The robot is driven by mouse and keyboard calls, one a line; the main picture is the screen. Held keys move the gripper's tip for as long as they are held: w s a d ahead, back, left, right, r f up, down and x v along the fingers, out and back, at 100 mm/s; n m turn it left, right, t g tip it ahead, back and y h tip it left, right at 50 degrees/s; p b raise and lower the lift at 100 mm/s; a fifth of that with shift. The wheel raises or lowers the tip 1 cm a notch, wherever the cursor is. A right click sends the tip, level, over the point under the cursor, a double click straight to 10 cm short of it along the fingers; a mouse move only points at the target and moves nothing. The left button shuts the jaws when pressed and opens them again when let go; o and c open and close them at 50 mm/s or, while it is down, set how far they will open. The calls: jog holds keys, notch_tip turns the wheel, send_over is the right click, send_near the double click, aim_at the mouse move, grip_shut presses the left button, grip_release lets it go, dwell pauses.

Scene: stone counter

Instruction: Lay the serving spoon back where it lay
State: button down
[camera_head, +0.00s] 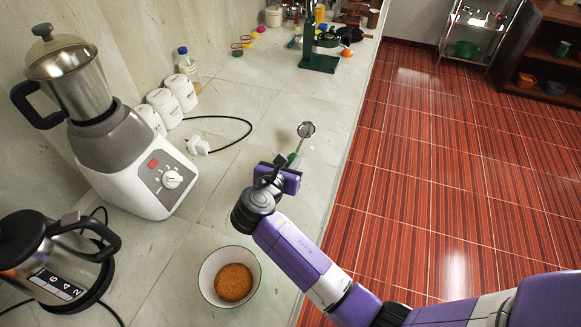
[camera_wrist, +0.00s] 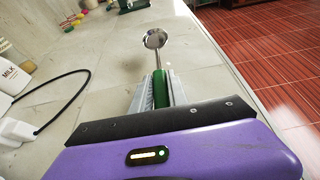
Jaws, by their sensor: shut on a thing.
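The serving spoon (camera_head: 306,130) has a round metal bowl, a thin metal stem and a green handle. My gripper (camera_head: 285,166) is shut on the green handle, with the spoon's bowl pointing away from me toward the far end of the counter. In the wrist view the spoon's bowl (camera_wrist: 155,39) is ahead of the fingers, and the green handle sits between the two grey jaws of my gripper (camera_wrist: 158,88). The spoon is over the bare counter; whether it touches the surface I cannot tell. The rear of the handle is hidden by my gripper.
A white bowl (camera_head: 205,284) with orange-brown contents stands nearer me. A blender (camera_head: 130,150), a kettle (camera_head: 50,262) and white jars (camera_head: 181,92) line the wall. A black cord with a white plug (camera_head: 199,146) lies left of the gripper. A green stand (camera_head: 320,61) is farther back. The counter's edge is on the right.

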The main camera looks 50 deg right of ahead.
jog(key=shift+f+p, duration=0.6)
jog(key=shift+f, duration=0.8)
jog(key=c, duration=1.3)
grip_release()
jog(key=shift+f+b, duration=0.2)
jog(key=shift+b, duration=0.35)
jog(key=shift+a+b, duration=0.15)
jog(key=shift+b, duration=0.2)
jog(key=v, duration=0.7)
jog(key=shift+s+a+r, duration=0.1)
jog(key=shift+s+r, duration=0.15)
jog(key=shift+r, duration=0.1)
